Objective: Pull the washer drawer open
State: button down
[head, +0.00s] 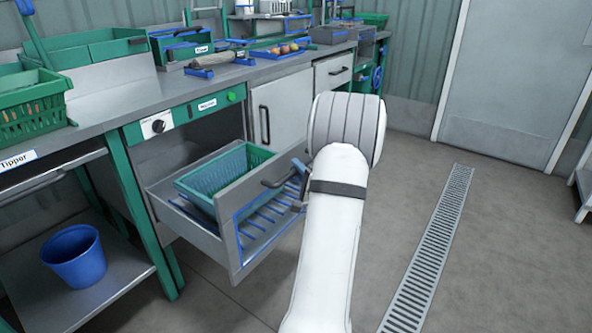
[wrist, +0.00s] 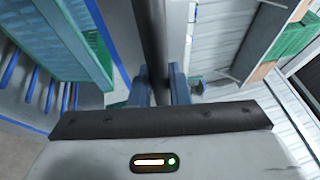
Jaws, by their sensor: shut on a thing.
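The washer drawer (head: 236,233) stands pulled out from under the counter in the head view, with a grey front and blue bars in its face. A green basket (head: 215,190) sits in the drawer. My gripper (wrist: 160,84) is shut on the dark drawer handle (head: 277,178), which runs between the two blue fingers in the wrist view. In the head view my white arm hides the far end of the handle and most of the gripper. The washer panel (head: 186,118) above the drawer has a dial and a green button.
A closed cabinet door (head: 280,112) is right of the drawer opening. A blue bucket (head: 75,256) stands on the low shelf at left. A floor drain grate (head: 430,255) lies right of my arm. The floor there is clear.

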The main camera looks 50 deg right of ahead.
jog(key=c, duration=1.4)
grip_release()
jog(key=shift+o, duration=0.2)
jog(key=p+v, duration=0.1)
jog(key=v, duration=0.6)
jog(key=shift+s+p, duration=0.35)
jog(key=shift+s+a+f, duration=0.1)
jog(key=shift+f, duration=0.1)
